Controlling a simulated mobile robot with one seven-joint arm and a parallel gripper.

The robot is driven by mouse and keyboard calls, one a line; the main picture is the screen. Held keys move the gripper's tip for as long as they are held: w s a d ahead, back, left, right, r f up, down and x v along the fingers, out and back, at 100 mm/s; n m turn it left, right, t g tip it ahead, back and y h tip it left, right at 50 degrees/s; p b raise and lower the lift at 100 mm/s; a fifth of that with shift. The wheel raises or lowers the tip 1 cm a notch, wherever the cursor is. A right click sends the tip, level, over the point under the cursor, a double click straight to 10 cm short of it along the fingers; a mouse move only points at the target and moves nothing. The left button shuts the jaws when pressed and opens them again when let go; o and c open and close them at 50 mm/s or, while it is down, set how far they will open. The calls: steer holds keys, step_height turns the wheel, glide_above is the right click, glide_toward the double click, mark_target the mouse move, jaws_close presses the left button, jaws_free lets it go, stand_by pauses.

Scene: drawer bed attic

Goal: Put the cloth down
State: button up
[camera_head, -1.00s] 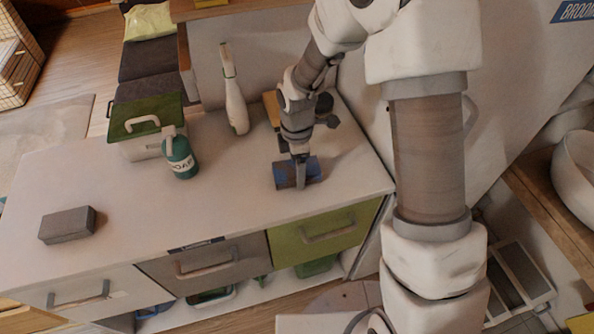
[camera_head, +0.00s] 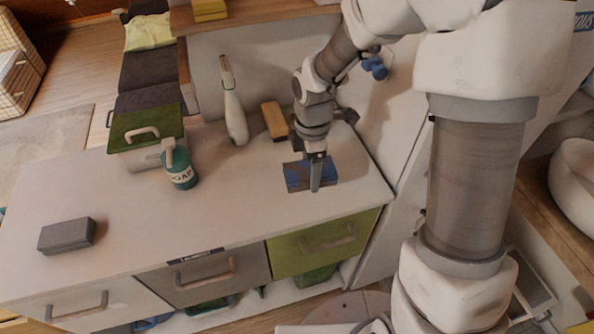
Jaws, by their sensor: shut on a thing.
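The cloth (camera_head: 296,176) is a small blue and brownish folded piece at the right end of the white counter top. My gripper (camera_head: 316,184) points down over its right part and is shut on it. The cloth is at or very near the counter surface; I cannot tell whether it rests fully on it. The fingers hide part of the cloth.
A tan block (camera_head: 274,121) and a white bottle (camera_head: 234,112) stand behind. A teal soap bottle (camera_head: 180,166), a green-lidded box (camera_head: 148,135) and a grey block (camera_head: 66,236) are to the left. The counter's middle (camera_head: 170,220) is clear.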

steer(key=s+d+r, duration=0.5)
steer(key=d, duration=0.1)
steer(key=w+f+m, duration=0.1)
steer(key=w+m, duration=0.1)
steer(key=m, duration=0.3)
steer(key=w+d+f+m, duration=0.1)
steer(key=w+f+m, duration=0.1)
steer(key=m, duration=0.3)
steer(key=w+d+f+m, duration=0.1)
steer(key=w+f+m, duration=0.1)
steer(key=m, duration=0.2)
steer(key=shift+d+f+m+p, duration=0.25)
steer(key=shift+m+p, duration=0.1)
steer(key=shift+m, duration=0.05)
steer(key=m, duration=0.1)
steer(key=w+f+m, duration=0.1)
steer(key=m, duration=0.1)
steer(key=d+f+m, duration=0.1)
steer(key=m, duration=0.1)
steer(key=shift+w, duration=0.3)
steer(key=shift+w+r, duration=0.1)
